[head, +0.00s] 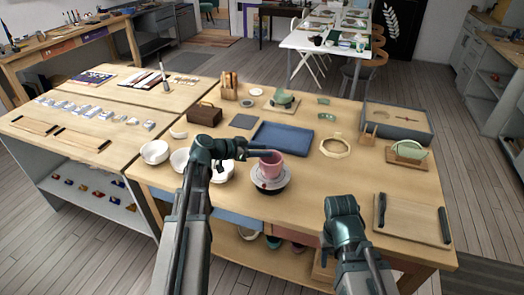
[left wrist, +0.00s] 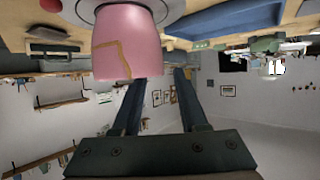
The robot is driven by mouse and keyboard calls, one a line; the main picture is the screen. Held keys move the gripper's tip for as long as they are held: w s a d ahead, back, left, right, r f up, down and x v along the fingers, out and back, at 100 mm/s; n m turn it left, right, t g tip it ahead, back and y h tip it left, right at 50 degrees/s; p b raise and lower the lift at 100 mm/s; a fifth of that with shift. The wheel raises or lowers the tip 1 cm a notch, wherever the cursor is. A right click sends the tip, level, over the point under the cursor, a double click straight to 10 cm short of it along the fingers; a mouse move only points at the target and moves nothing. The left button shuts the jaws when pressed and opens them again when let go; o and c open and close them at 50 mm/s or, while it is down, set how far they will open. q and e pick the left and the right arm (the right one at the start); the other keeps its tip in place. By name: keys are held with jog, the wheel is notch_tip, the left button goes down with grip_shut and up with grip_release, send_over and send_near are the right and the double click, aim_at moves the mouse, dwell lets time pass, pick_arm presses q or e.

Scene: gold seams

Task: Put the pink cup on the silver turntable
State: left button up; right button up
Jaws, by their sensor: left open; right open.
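The pink cup (head: 270,164) stands upright on the round silver turntable (head: 271,188) near the front middle of the table. In the left wrist view, which is upside down, the cup (left wrist: 124,48) shows a gold seam, and its base meets the turntable (left wrist: 172,8). My left gripper (head: 262,153) is open at the cup's upper left side. Its two fingers (left wrist: 160,78) show in the wrist view, with the cup overlapping one finger; it does not look gripped. My right gripper (head: 345,212) is open and empty, low in front of the table edge.
A blue tray (head: 282,138) lies behind the cup and an octagonal wooden frame (head: 334,147) behind right. A wooden board (head: 411,218) lies at the right front. The table between cup and board is clear.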

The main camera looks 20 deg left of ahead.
pick_arm(q)
jog(key=shift+r, duration=0.15)
jog(key=p+v, duration=0.5)
jog(key=v, duration=0.7)
jog(key=s+d+f+g+y, duration=0.1)
jog(key=s+d+f+g, duration=0.2)
jog(key=d, duration=0.4)
jog(key=s+d+f+g, duration=0.2)
jog(key=d+f+g, duration=0.15)
jog(key=d, duration=0.35)
jog(key=s+d+f+n+g+y, duration=0.3)
jog(key=s+d+f+y, duration=0.3)
jog(key=s+d+y, duration=0.3)
jog(key=s+d+n, duration=0.1)
jog(key=s, duration=0.2)
jog(key=shift+s+f, duration=0.2)
jog(key=shift+f, duration=0.1)
jog(key=shift+d, duration=0.1)
